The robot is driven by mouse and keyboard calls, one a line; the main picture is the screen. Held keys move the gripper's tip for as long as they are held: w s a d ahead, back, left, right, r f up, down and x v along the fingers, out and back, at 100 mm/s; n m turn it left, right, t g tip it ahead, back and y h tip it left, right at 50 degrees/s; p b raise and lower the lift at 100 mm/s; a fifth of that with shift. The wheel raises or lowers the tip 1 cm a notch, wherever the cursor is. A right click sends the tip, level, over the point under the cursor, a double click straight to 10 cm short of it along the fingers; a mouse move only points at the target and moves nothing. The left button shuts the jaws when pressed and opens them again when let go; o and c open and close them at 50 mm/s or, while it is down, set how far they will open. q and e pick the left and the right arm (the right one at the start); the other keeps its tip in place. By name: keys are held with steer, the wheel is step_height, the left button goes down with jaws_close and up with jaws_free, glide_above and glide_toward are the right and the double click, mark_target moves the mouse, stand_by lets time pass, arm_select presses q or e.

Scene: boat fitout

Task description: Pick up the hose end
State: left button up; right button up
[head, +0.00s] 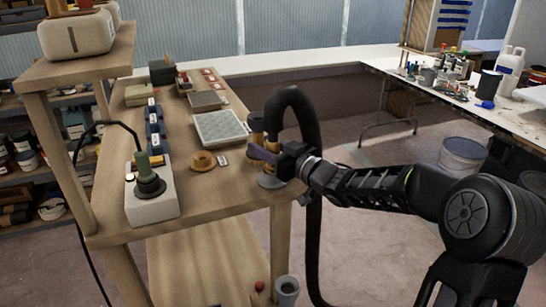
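A thick black hose (314,215) rises from the floor at the table's right side and arches over at the top. Its near leg comes down to the right front corner of the wooden table (235,200), where the hose end is largely hidden behind my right gripper. My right gripper (262,154) reaches in from the right and overlaps the hose end in the picture. I cannot tell whether its fingers are closed around the hose or only in front of it. A grey round base (270,182) shows just below the gripper. My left gripper is not in view.
A brass cylinder (257,124) stands close behind the gripper. A tan ring-shaped piece (203,161) and a grey tray (219,128) are to its left. A white box (152,198) carries a green-bodied, corded tool (142,163). A cup (287,290) sits below.

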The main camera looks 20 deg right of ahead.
jaws_close()
stand_by(0.5)
step_height(320, 180, up, 10)
steer(key=p, duration=0.2)
steer(key=shift+p, duration=0.3)
stand_by(0.6)
steer(key=shift+p, duration=0.3)
